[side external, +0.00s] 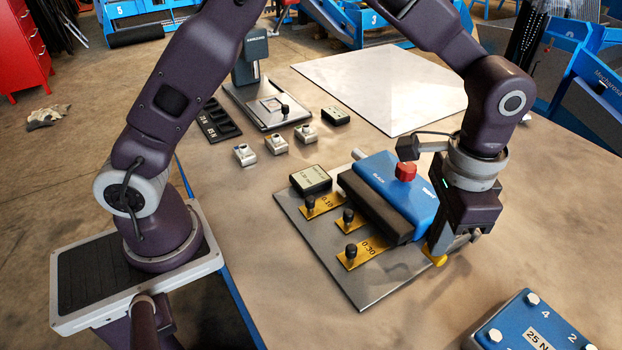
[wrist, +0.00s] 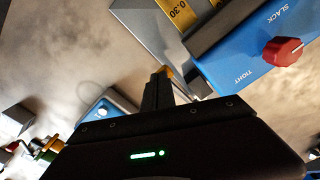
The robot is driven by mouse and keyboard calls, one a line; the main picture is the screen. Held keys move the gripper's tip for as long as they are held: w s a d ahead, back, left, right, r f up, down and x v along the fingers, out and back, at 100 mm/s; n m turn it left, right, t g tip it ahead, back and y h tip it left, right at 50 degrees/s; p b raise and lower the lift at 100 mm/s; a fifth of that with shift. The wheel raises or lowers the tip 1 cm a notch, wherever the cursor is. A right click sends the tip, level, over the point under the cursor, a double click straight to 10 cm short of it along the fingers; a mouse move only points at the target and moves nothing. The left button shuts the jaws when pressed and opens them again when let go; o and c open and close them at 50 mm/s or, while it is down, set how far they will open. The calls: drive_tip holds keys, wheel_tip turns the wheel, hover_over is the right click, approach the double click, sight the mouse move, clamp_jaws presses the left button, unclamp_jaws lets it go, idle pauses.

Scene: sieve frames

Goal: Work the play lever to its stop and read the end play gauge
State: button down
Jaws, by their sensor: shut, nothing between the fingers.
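The blue block (side external: 389,186) stands on a grey plate (side external: 372,290), with a red knob (side external: 406,171) on top. In the wrist view the red knob (wrist: 283,51) sits between the words SLACK and TIGHT. A yellow piece, which looks like the lever's end (side external: 434,258), shows at the block's near right end; its yellow tip (wrist: 165,70) also shows by my fingertips. My gripper (wrist: 160,82) is shut and empty right beside it; contact is unclear. The small gauge display (side external: 311,179) stands at the plate's left corner, its figures too small to read.
Brass gauges marked 0.10 (side external: 322,206) and 0.30 (side external: 366,252), with black knobs, lie left of the block. A blue box with bolts (side external: 528,325) is at the lower right. Small blocks (side external: 276,144) and a grey stand (side external: 250,62) are farther back. The right tabletop is mostly clear.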

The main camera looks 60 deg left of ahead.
drive_tip(key=shift+f, duration=0.1)
drive_tip(key=shift+s+f, duration=0.1)
drive_tip(key=shift+f, duration=0.35)
drive_tip(key=shift+r, duration=1.55)
drive_tip(key=shift+w+r, duration=0.3)
drive_tip(key=shift+r, duration=0.45)
drive_tip(key=shift+w+r, duration=0.25)
drive_tip(key=shift+r, duration=0.5)
